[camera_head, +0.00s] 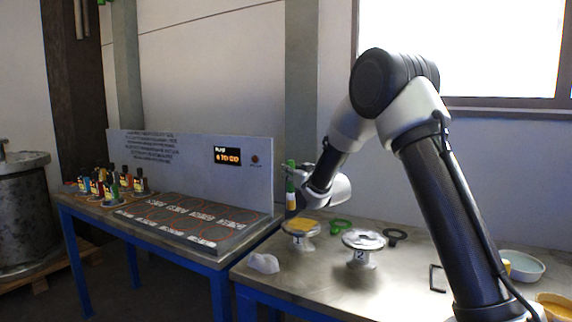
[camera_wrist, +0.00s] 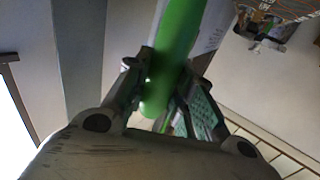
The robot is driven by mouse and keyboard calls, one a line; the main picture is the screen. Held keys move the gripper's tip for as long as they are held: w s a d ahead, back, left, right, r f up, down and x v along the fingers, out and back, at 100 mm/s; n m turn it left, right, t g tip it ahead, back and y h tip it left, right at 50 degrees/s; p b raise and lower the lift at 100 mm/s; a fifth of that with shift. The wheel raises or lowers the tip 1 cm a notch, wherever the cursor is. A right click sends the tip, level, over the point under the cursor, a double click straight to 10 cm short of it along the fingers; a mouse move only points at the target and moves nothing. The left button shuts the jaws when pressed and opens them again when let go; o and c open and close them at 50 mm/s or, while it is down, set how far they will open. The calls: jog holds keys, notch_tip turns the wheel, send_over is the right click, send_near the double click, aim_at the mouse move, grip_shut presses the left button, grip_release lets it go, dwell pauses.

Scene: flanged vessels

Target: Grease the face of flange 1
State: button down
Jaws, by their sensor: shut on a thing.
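Flange 1 (camera_head: 300,227) is a round flange on a short pedestal on the steel table, its top face orange-yellow. Flange 2 (camera_head: 362,240), marked 2, stands to its right with a pale grey top. My gripper (camera_wrist: 160,88) is shut on a green-handled tool (camera_wrist: 172,60). In the head view the tool (camera_head: 291,190) looks upright, green with a pale band, beside my wrist and just above and behind flange 1. Its lower end seems close to the flange; I cannot tell whether they touch.
A green ring (camera_head: 340,226) and a dark ring (camera_head: 396,235) lie behind the flanges. A white lump (camera_head: 264,263) lies at front left. A pale bowl (camera_head: 522,266) and a yellow bowl (camera_head: 555,305) stand at right. A panel with a display (camera_head: 228,156) rises behind the left bench.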

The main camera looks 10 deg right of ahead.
jog(key=shift+r, duration=2.1)
